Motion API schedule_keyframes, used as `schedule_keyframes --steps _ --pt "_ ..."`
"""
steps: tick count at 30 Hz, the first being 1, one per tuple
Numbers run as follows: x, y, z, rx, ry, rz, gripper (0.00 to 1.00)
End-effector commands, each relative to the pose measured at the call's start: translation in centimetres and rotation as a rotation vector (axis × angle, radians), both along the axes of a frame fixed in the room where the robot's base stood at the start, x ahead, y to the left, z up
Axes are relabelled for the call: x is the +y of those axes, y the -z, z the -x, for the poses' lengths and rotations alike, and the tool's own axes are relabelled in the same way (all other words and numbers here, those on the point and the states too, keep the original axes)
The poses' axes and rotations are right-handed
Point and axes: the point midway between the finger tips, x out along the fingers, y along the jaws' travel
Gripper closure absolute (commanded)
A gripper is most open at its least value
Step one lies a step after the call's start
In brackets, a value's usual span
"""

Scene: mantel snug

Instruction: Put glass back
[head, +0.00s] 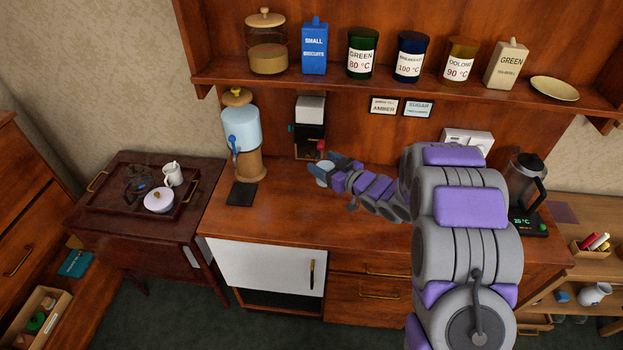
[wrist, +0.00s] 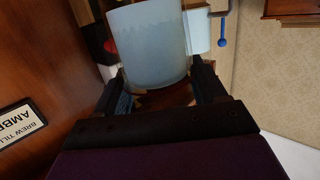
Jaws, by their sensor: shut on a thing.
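My gripper (head: 325,168) reaches left over the wooden counter, in front of the black and white machine. It is shut on a pale, bluish glass (head: 322,174); only a small part of the glass shows in the head view. In the wrist view the glass (wrist: 148,45) is a wide translucent cylinder between the two dark fingers of my gripper (wrist: 162,82). I cannot tell from these views how far the glass is above the counter.
The water dispenser (head: 241,130) with a blue tap stands left of my gripper, a dark mat (head: 241,194) before it. The machine (head: 310,128) is behind. A tray (head: 110,208) with cup and pot is far left. A shelf (head: 400,88) of canisters hangs above. The front counter (head: 270,220) is clear.

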Motion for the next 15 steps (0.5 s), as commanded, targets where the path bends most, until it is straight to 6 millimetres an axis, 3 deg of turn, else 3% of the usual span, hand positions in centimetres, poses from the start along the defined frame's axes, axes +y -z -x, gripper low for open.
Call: schedule_keyframes --steps 1,6,15 --pt "0.6 1.5 0.0 0.005 -0.025 -0.005 0.82" --pt "2.5 4.1 0.3 0.004 -0.098 -0.015 0.82" --pt "4.1 5.8 0.6 0.004 -0.133 -0.015 0.82"
